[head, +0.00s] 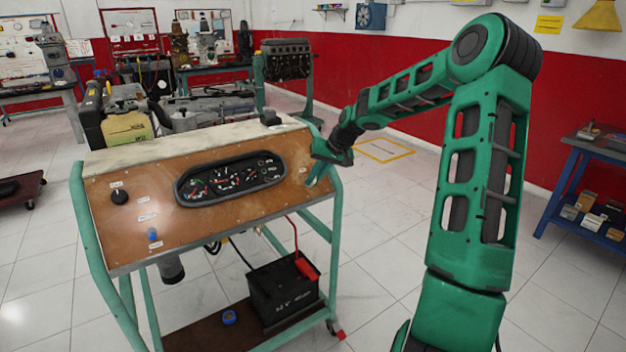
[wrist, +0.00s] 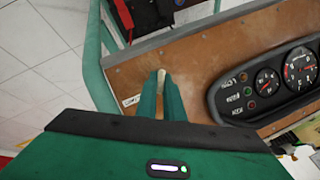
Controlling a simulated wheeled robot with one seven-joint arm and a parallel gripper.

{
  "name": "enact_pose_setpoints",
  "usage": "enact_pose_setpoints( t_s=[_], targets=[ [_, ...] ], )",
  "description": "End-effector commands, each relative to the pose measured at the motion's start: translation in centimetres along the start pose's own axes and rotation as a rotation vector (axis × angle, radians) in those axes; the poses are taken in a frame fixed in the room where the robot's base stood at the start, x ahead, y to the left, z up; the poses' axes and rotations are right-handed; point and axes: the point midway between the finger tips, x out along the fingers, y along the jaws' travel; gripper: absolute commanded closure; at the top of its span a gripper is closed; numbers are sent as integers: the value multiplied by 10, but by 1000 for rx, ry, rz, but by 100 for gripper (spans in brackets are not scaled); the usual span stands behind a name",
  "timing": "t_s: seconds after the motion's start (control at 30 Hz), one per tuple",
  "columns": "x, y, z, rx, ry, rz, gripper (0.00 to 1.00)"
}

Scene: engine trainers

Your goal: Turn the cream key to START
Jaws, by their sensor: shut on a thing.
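The cream key shows in the wrist view (wrist: 161,77) as a small pale piece between the tips of my gripper's two green fingers. My gripper (wrist: 160,95) is shut on it, close to the brown panel (wrist: 205,65). A small white label (wrist: 131,100) with lettering sits just left of the fingers; I cannot read it surely. In the head view my gripper (head: 318,172) is at the right end of the trainer's panel (head: 150,218), and the key is hidden there. The key's turn angle is hard to tell.
A gauge cluster (head: 230,181) sits mid-panel. A black knob (head: 119,197) and a blue knob (head: 152,234) are at its left. A battery (head: 283,300) stands on the lower shelf. A blue cart (head: 590,190) is at the far right. Open tiled floor lies right of the trainer.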

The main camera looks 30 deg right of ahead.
Motion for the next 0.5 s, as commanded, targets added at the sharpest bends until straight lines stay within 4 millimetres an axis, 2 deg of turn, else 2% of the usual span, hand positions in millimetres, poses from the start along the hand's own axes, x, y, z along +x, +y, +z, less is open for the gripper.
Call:
enact_pose_setpoints(
  t_s=[0.27,0.5],
  targets=[
    [0,2,0,83,0,-30,100],
    [0,3,0,246,0,-97,100]
  ],
)
